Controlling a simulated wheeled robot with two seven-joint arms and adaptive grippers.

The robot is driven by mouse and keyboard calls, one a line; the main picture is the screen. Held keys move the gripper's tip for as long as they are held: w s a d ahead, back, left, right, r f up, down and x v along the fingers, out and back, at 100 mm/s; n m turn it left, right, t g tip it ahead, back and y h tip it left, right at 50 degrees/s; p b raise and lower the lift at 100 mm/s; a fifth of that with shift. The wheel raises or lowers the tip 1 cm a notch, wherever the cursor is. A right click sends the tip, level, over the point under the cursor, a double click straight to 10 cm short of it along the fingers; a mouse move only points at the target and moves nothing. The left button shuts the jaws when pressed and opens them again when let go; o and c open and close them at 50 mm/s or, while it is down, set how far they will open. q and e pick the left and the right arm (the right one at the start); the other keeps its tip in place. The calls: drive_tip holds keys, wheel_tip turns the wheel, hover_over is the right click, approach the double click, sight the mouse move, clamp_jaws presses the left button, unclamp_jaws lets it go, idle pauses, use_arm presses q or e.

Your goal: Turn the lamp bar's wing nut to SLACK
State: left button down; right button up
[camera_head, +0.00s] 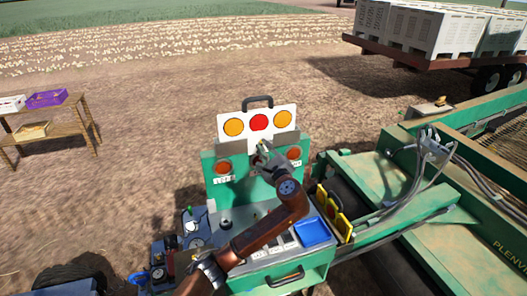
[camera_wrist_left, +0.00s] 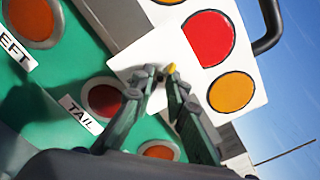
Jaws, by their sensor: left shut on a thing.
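The lamp bar (camera_head: 247,116) is a white panel with two amber lamps, a red lamp between them and a black carry handle on top. It stands at the top of the green lamp board (camera_head: 240,168). My left gripper (camera_head: 262,148) is at the lower middle of the bar, in front of the board. In the left wrist view its fingers (camera_wrist_left: 164,76) are closed around the wing nut, of which only a small yellow bit (camera_wrist_left: 172,67) shows at the tips. The fingers hide the rest of the nut. No SLACK mark can be read. My right gripper is out of view.
A blue tray (camera_head: 312,232) and yellow parts (camera_head: 334,207) are right of my arm. A wooden table (camera_head: 50,130) stands far left. A crate trailer (camera_head: 425,55) is behind right.

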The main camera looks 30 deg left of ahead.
use_arm(q)
drive_tip(key=shift+w+f+n+b, duration=0.15)
drive_tip(key=shift+n+b, duration=4.6)
drive_tip(key=shift+n, duration=3.2)
drive_tip(key=shift+s+f+n+b, duration=0.15)
drive_tip(key=shift+n+b, duration=4.6)
drive_tip(key=shift+n, duration=3.2)
drive_tip(key=shift+r, duration=0.1)
